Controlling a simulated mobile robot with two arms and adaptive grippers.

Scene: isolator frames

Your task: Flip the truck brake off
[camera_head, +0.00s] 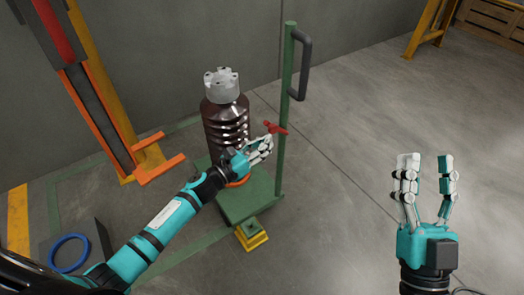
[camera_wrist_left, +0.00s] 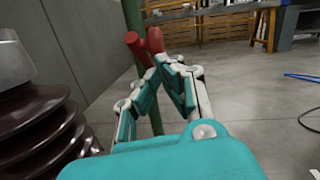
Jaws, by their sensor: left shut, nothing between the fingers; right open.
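The green hand truck (camera_head: 285,120) stands by the wall, with a tall post and a dark loop handle. A red brake lever (camera_head: 274,127) sits on its post; it also shows in the left wrist view (camera_wrist_left: 155,40). My left gripper (camera_head: 268,142) is shut and empty, its fingertips just below the lever in the head view. In the left wrist view the fingertips partly cover the lever; I cannot tell if they touch it. My right gripper (camera_head: 424,160) is open and empty, over the floor at the right.
A dark brown ribbed insulator (camera_head: 222,115) with a grey cap stands on the truck's green base (camera_head: 255,205). A yellow block (camera_head: 251,236) is at the base's front. An orange lifting frame (camera_head: 150,160) stands left. A blue ring (camera_head: 69,253) lies lower left.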

